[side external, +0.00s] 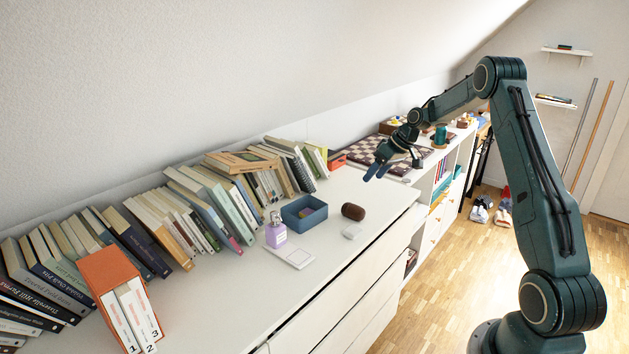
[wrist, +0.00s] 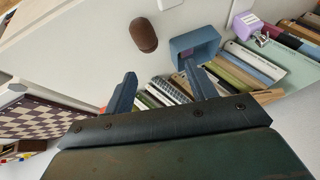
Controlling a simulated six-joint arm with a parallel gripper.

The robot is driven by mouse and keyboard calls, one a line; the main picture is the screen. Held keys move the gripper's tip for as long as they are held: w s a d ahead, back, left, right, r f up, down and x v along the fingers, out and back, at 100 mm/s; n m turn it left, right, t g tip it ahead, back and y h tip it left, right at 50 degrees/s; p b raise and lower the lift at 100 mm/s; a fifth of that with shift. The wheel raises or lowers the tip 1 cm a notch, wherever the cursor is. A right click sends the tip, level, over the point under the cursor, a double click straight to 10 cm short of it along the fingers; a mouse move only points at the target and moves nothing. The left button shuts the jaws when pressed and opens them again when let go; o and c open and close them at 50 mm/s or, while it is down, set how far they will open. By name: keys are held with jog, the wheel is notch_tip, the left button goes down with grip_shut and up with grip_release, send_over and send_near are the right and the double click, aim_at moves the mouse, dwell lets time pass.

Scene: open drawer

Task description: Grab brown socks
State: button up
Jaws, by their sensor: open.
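A brown rounded bundle (side external: 353,211), which looks like the rolled brown socks, lies on the white dresser top near its front edge. It also shows in the wrist view (wrist: 143,35), at the upper middle. My gripper (side external: 375,172) is open and empty, above the dresser top and behind and to the right of the brown bundle in the side view. In the wrist view my two fingers (wrist: 160,77) are spread apart, with the brown bundle beyond them and clear of both. Nothing hides the bundle.
Books (side external: 215,200) line the wall. A chessboard (side external: 365,153) lies at the back. Bare white top surrounds the bundle's right side.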

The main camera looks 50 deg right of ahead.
jog(key=d+f, duration=0.1)
jog(key=f, duration=0.1)
jog(key=d+f, duration=0.1)
jog(key=shift+s+d, duration=0.25)
jog(key=shift+d, duration=0.1)
jog(key=shift+f, duration=0.1)
send_near(358, 206)
jog(key=x, duration=0.4)
jog(key=shift+w+a+f, duration=0.15)
jog(key=shift+w+f, duration=0.05)
jog(key=shift+f, duration=0.05)
jog(key=shift+w+f, duration=0.2)
jog(key=shift+f, duration=0.15)
jog(key=shift+a+f, duration=0.1)
jog(key=shift+x, duration=2.5)
